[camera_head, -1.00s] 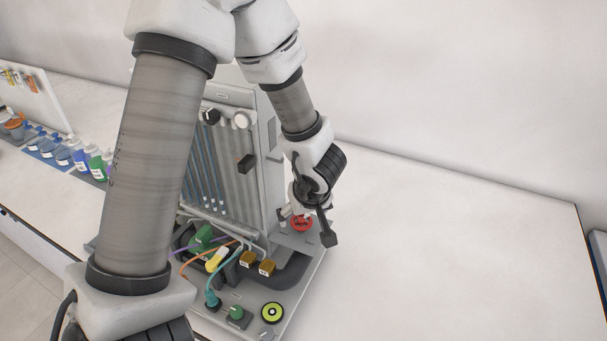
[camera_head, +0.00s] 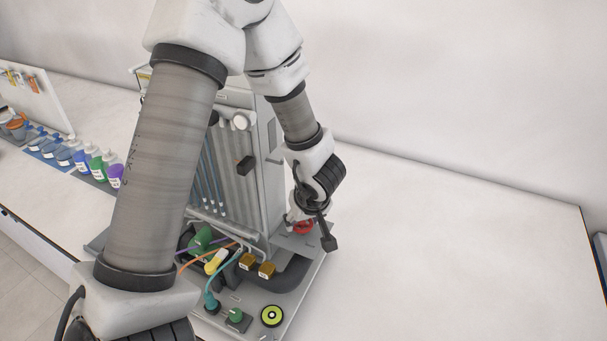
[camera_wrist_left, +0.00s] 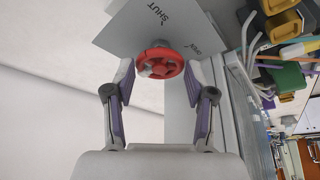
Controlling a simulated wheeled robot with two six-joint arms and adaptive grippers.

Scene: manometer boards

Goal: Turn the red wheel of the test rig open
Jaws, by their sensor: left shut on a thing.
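The red wheel (camera_head: 303,228) sits low on the right side of the grey test rig (camera_head: 262,165), partly hidden by my left gripper (camera_head: 308,222). The word SHUT (camera_wrist_left: 160,14) and a second, smaller label (camera_wrist_left: 192,48), hard to read, are on the plate behind the wheel. My right gripper is not in view.
Bottles (camera_head: 98,167) stand at the left. The table to the right (camera_head: 450,250) is clear.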

